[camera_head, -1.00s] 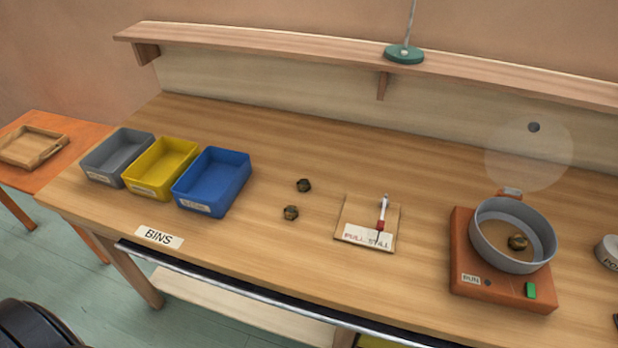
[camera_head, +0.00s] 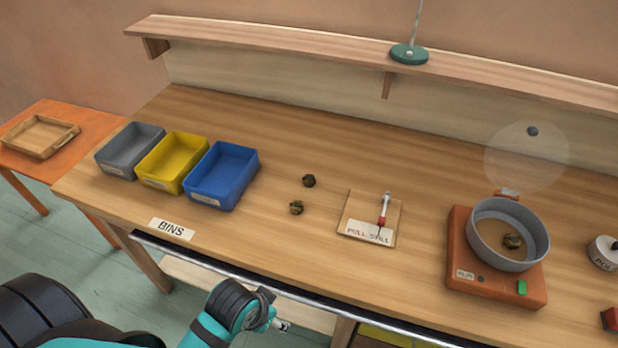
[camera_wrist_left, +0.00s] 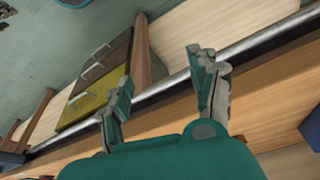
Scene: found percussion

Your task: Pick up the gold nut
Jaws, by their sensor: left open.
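Two dark gold-brown nuts lie on the workbench: one nut (camera_head: 296,208) nearer the front edge and another nut (camera_head: 309,181) just behind it. A third gold-brown nut (camera_head: 512,241) lies in the grey round pan (camera_head: 483,250) on the orange device. My left gripper (camera_head: 284,325) is at the bench's front edge, below and apart from the nuts. In the left wrist view, my left gripper (camera_wrist_left: 165,75) has its fingers spread, with nothing between them. No nut shows in that view. My right gripper is not in view.
Grey (camera_head: 113,168), yellow (camera_head: 152,184) and blue (camera_head: 210,200) bins stand left of the nuts. A board with a small lever (camera_head: 352,218) lies to their right. A metal rail (camera_head: 330,304) runs along the bench front. The bench between bins and board is otherwise clear.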

